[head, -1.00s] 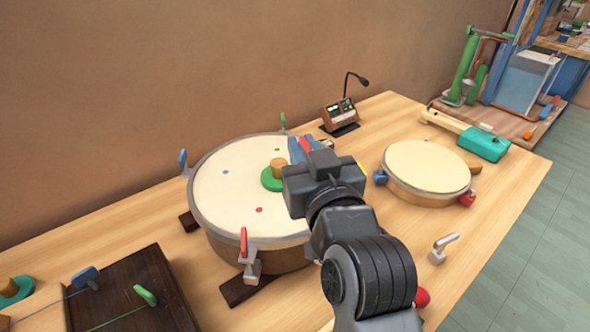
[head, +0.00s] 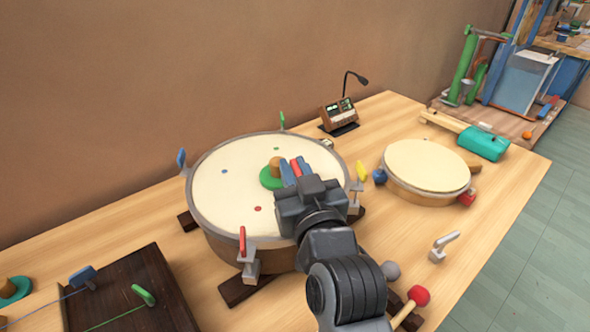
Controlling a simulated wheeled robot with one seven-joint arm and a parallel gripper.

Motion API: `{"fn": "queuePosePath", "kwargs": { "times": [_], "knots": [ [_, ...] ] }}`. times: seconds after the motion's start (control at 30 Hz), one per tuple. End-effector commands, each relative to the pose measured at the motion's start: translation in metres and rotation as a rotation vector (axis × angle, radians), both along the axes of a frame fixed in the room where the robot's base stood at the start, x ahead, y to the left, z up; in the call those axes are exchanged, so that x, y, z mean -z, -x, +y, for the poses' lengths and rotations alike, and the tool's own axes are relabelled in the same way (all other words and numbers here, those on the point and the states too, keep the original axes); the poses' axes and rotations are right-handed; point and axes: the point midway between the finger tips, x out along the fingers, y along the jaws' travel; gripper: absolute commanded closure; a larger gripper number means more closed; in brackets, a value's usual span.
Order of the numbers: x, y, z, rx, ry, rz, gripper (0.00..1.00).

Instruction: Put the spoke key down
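My gripper (head: 296,171) is over the right part of the large drum (head: 215,190), its blue fingers pointing away from me. A small red piece (head: 296,166) shows between the fingers; I take it to be the spoke key, held in the grip. Most of it is hidden by the fingers and the dark gripper body. I cannot tell whether it touches the drumhead. A green disc with a wooden knob (head: 270,178) lies on the drumhead just left of the fingers.
Coloured levers ring the large drum, among them a red one (head: 243,242) and a yellow one (head: 361,171). A smaller drum (head: 425,166) stands at right. A grey clamp (head: 442,247) and a red-headed mallet (head: 419,296) lie near the front edge. Bare wood lies between.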

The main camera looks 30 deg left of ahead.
Motion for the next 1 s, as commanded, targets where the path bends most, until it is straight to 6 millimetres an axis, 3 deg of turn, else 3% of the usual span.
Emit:
{"fn": "queuePosePath", "kwargs": {
  "times": [0.23,0.57,1.0],
  "knots": [
    [0.000,0.000,0.000,0.000,0.001,0.001,0.59],
    [-0.004,0.001,-0.002,0.001,0.001,0.001,0.59],
    [-0.002,0.059,-0.060,0.001,0.002,0.001,0.59]
  ]
}}
